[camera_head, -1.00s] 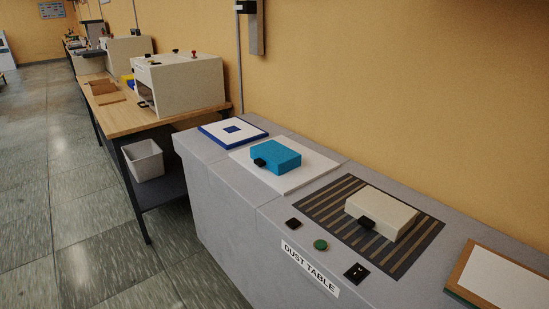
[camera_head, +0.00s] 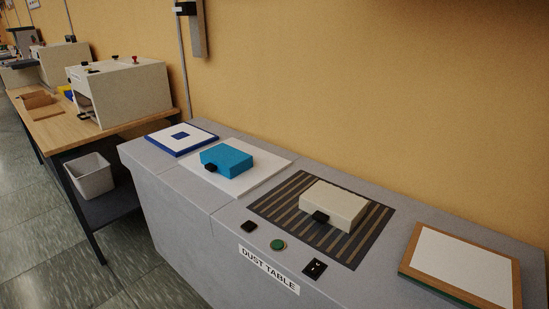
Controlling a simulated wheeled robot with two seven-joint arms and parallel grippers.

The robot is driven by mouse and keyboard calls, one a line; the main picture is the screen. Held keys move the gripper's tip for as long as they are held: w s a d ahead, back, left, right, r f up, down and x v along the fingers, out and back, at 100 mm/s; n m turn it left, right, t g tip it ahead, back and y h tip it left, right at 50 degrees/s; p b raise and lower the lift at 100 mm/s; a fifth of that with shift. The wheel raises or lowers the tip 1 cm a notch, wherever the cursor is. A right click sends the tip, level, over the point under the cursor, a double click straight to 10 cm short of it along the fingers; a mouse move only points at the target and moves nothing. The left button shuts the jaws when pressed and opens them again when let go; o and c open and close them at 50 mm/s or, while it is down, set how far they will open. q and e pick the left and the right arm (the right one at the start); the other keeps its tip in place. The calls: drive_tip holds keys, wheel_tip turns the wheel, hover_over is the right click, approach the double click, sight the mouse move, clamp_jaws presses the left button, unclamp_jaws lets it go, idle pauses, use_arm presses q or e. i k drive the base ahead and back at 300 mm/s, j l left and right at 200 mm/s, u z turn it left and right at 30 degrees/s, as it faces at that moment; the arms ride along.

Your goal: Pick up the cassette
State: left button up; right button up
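Two box-shaped cassettes with black front knobs lie on the grey dust table (camera_head: 172,205). The blue cassette (camera_head: 228,159) rests on a white board. The cream cassette (camera_head: 336,202) rests on a dark slatted grille. I cannot tell from the frame which one the task names. Neither of my grippers shows in the head view, and nothing touches either cassette.
A wood-framed white panel (camera_head: 462,263) lies at the right. A green button (camera_head: 278,245) sits near the front edge. A wooden bench (camera_head: 52,130) with a cream machine (camera_head: 125,92) stands at left.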

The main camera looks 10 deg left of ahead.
sight(229, 161)
drive_tip(key=i+j+z, duration=0.15)
drive_tip(key=j+z, duration=0.9)
drive_tip(key=j, duration=0.2)
drive_tip(key=i, duration=0.05)
